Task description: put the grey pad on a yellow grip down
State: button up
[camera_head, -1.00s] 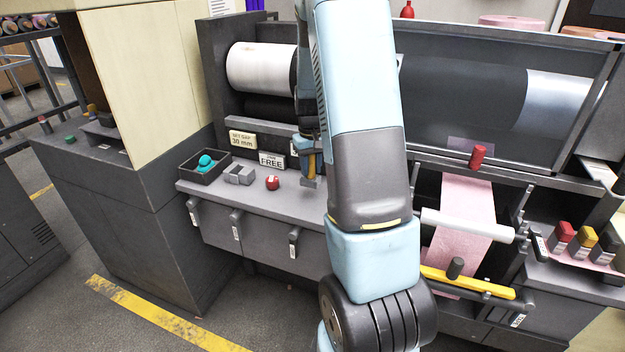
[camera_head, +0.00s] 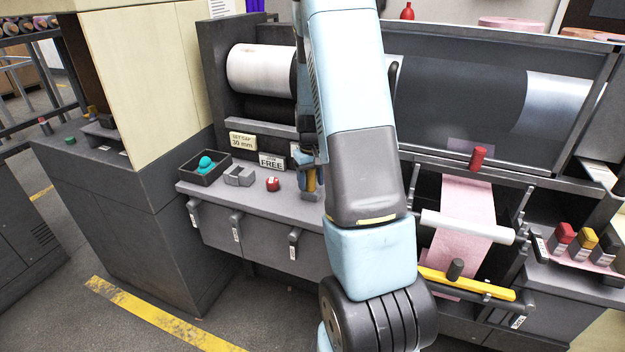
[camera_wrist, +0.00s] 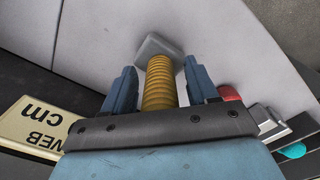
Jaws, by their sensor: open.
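The yellow ribbed grip (camera_wrist: 160,85) with the grey pad (camera_wrist: 158,46) on its far end is between the two fingers of my gripper (camera_wrist: 160,75) in the wrist view. The fingers are spread, with a gap visible on each side of the grip. In the head view the yellow grip (camera_head: 311,181) is upright just below my gripper (camera_head: 309,165), over the grey ledge (camera_head: 255,197). The pad blends into the ledge there, though it appears to rest on it.
Left along the ledge are a red knob (camera_head: 272,184), a grey notched block (camera_head: 239,175) and a black tray (camera_head: 205,176) holding teal pieces. Signs (camera_head: 271,160) stand behind. A pink web (camera_head: 464,207) and coloured blocks (camera_head: 586,241) are at right.

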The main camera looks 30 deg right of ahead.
jog(key=shift+f, duration=0.1)
jog(key=r, duration=1.3)
jog(key=shift+s+r, duration=0.2)
jog(key=shift+r, duration=0.2)
jog(key=s+a+r+t, duration=0.3)
jog(key=s+a+r, duration=0.7)
jog(key=a+r, duration=0.15)
jog(key=s+a+r+t, duration=0.1)
jog(key=s+a+r, duration=0.1)
jog(key=s, duration=0.5)
jog(key=s+a+r+n+t, duration=0.1)
jog(key=s+a+r, duration=0.2)
jog(key=s, duration=0.5)
jog(key=shift+s+a+t, duration=0.15)
jog(key=shift+a+t, duration=0.15)
jog(key=shift+a, duration=0.55)
jog(key=shift+c, duration=0.2)
